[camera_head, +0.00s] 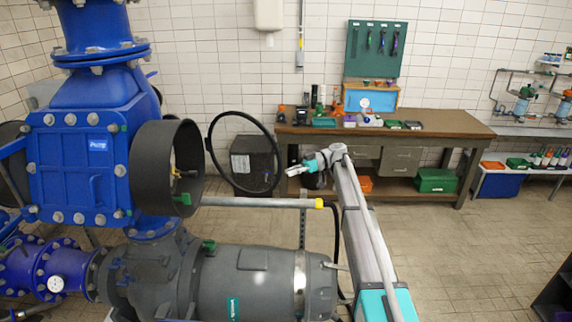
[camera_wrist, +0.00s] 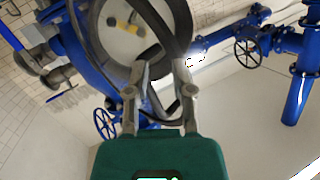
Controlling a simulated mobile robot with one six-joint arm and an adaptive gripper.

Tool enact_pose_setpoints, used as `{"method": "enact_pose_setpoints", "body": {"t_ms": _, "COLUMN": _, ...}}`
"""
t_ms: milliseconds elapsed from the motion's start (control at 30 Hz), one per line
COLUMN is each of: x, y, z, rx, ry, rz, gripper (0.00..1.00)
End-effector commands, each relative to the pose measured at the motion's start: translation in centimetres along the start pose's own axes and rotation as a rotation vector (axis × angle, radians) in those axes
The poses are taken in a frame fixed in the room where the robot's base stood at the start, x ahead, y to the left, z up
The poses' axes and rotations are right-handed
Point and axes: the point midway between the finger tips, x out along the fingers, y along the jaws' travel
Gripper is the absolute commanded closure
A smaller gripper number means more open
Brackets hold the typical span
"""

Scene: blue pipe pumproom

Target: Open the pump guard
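A short dark drum (camera_head: 138,170) sticks out from the blue pump body in the head view, its round mouth facing right. A thin dark ring (camera_head: 211,137) stands upright to its right, with a gap between them; it looks like the guard's round cover frame, swung out. My gripper (camera_head: 291,171) is to the right of the ring, pointing left. In the wrist view my gripper (camera_wrist: 160,68) has its two fingers apart. A dark round rim (camera_wrist: 183,22) with yellow parts inside lies beyond the fingertips. Contact with it cannot be told.
A grey bar with a yellow end (camera_head: 262,202) runs below the ring towards my arm. A grey motor (camera_head: 250,275) lies lower down. A wooden workbench (camera_head: 440,125) with tools stands behind.

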Motion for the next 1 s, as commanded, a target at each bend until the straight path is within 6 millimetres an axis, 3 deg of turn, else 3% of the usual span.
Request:
{"method": "enact_pose_setpoints", "body": {"t_ms": 167, "x": 1.5, "y": -3.6, "z": 5.2, "rx": 0.196, "ry": -0.119, "rz": 0.085, "gripper": 0.69}}
{"method": "enact_pose_setpoints", "body": {"t_ms": 500, "x": 3.4, "y": -13.1, "z": 19.2, "rx": 0.740, "ry": -0.417, "rz": 0.442, "gripper": 0.69}}
{"method": "enact_pose_setpoints", "body": {"t_ms": 800, "x": 2.6, "y": -22.8, "z": 30.3, "rx": 1.143, "ry": -0.587, "rz": 0.896, "gripper": 0.69}}
{"method": "enact_pose_setpoints", "body": {"t_ms": 1000, "x": 1.1, "y": -28.6, "z": 35.2, "rx": 1.311, "ry": -0.629, "rz": 1.197, "gripper": 0.69}}
